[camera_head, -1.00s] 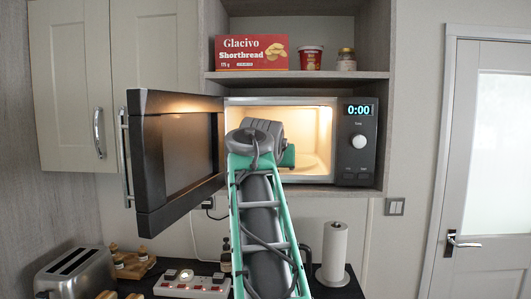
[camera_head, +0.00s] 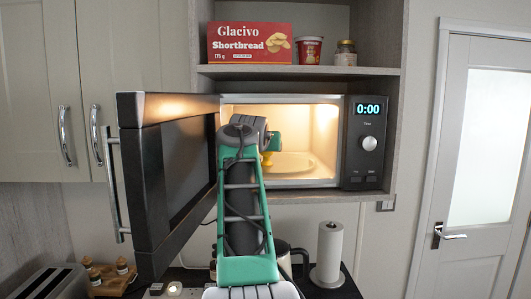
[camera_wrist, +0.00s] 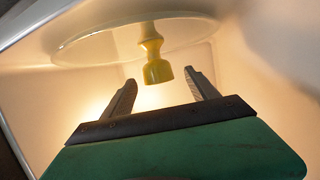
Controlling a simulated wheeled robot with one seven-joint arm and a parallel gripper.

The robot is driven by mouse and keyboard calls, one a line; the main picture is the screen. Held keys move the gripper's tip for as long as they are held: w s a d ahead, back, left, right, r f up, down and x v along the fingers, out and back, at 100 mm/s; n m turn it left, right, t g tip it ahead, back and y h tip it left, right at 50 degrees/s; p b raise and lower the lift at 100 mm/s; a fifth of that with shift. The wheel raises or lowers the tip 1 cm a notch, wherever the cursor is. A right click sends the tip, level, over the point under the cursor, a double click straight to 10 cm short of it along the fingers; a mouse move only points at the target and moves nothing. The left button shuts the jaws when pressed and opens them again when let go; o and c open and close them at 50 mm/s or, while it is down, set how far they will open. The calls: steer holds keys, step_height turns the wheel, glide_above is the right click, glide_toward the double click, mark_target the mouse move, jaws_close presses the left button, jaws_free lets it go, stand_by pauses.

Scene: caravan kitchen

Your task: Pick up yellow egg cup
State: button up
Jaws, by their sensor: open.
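The yellow egg cup (camera_wrist: 154,55) stands on the round glass turntable (camera_wrist: 85,47) inside the lit microwave. In the wrist view, which looks upside down, it lies beyond and between the two fingertips. My gripper (camera_wrist: 158,92) is open, with a finger on either side of the cup's line and nothing held. In the head view, a small part of the yellow egg cup (camera_head: 266,159) shows just past my wrist, which hides the fingers. The microwave (camera_head: 368,140) has its door (camera_head: 165,170) swung wide open to the left.
The open door stands close to the left of my arm. The microwave's control panel edge is on the right. A shelf above holds a shortbread box (camera_head: 249,43), a red tub (camera_head: 309,50) and a jar (camera_head: 346,53). A paper towel roll (camera_head: 328,254) stands below.

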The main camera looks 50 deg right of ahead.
steer(key=shift+x, duration=0.75)
steer(key=shift+s+a, duration=0.1)
steer(key=shift+s, duration=0.05)
steer(key=shift+c, duration=0.6)
steer(key=c, duration=0.3)
steer(key=shift+r, duration=0.1)
steer(key=c, duration=1)
